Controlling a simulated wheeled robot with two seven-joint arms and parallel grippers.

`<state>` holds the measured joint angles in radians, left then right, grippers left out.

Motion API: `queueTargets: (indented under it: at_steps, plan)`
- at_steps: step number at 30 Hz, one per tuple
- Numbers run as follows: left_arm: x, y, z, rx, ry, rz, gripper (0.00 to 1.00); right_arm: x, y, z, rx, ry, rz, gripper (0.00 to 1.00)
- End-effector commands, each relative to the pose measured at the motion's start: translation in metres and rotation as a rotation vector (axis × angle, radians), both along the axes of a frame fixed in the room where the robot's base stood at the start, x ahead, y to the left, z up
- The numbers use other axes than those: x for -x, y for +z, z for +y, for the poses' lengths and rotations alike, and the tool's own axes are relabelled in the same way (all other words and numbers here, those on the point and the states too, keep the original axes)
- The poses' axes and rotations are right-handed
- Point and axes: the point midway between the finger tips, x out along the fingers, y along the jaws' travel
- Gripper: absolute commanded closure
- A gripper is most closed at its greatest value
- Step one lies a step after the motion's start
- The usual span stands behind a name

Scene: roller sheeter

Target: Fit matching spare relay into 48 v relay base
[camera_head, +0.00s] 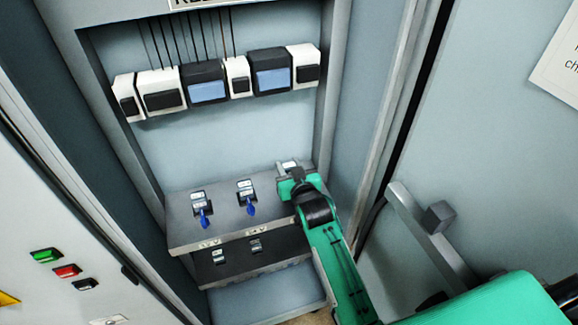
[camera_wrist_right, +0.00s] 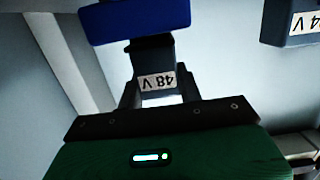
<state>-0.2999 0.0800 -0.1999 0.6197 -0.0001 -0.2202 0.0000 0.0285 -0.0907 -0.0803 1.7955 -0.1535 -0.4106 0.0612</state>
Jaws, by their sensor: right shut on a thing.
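My right gripper (camera_head: 287,172) is over the right end of the grey shelf (camera_head: 180,238), where it hides most of what is there. In the right wrist view its fingers (camera_wrist_right: 158,98) are shut on a dark block (camera_wrist_right: 152,58) with an upside-down "48 V" label. A blue piece (camera_wrist_right: 135,20) shows just beyond the block; I cannot tell whether they are joined. On the shelf, two bases (camera_head: 198,197) (camera_head: 245,185) with blue levers stand to the left of the gripper. My left gripper is not in view.
A block labelled "24 V", partly cut off (camera_wrist_right: 290,25), is at the upper right of the wrist view. Several white and dark modules (camera_head: 207,92) line the rail above. A lower dark panel (camera_head: 238,270) lies below the shelf. Cabinet walls (camera_head: 345,130) stand close on both sides.

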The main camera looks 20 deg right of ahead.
Motion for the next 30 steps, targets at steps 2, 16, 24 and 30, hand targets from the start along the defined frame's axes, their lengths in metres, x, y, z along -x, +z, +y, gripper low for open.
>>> queueTargets:
  at_steps: [2,16,24,30]
  plan:
    - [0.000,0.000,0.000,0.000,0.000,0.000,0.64,0.000,0.000,0.000,0.000,0.000,-0.001,0.92]
    - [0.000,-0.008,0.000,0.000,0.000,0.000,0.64,0.000,-0.013,0.000,0.000,0.000,-0.001,0.92]
    - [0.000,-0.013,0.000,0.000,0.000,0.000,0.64,0.000,-0.021,0.000,0.000,0.000,-0.001,0.92]
    - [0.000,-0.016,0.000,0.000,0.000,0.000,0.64,0.000,-0.027,0.000,0.000,0.000,0.000,0.92]
